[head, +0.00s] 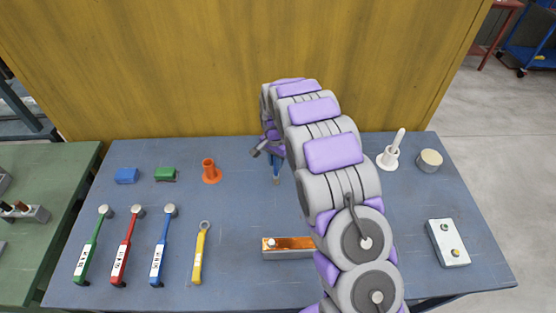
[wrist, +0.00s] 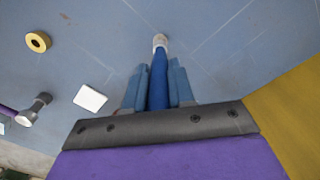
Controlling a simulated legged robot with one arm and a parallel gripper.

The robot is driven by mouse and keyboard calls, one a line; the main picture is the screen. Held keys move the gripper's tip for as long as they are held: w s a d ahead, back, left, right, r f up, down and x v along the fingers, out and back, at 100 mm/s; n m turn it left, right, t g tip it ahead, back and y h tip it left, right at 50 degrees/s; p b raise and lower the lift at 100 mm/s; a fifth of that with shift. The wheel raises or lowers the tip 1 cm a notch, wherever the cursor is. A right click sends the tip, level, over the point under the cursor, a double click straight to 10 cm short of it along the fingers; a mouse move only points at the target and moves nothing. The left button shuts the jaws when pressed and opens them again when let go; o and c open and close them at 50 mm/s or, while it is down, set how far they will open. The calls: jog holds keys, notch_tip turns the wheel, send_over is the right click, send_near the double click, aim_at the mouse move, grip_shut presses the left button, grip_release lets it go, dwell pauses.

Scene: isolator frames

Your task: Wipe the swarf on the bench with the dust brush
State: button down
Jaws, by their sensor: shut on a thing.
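My gripper (wrist: 158,85) is shut on a blue handle (wrist: 159,72) with a pale tip (wrist: 160,42), which looks like the dust brush. In the head view my gripper (head: 272,148) is near the back of the bench (head: 225,285), partly hidden by my arm. The held brush (head: 276,172) points down there, its tip close to the bench top; I cannot tell if it touches. I cannot make out swarf for sure. A faint brownish mark (wrist: 65,18) shows on the surface in the wrist view.
A yellow wall (head: 200,65) stands behind the bench. An orange cup (head: 210,172), a green block (head: 166,174) and a blue block (head: 127,175) stand at left. A white holder (head: 388,158) stands right.

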jog(key=shift+r, duration=0.1)
jog(key=shift+r+p, duration=0.75)
jog(key=shift+r, duration=2.25)
jog(key=shift+r+p, duration=0.5)
jog(key=shift+r, duration=0.9)
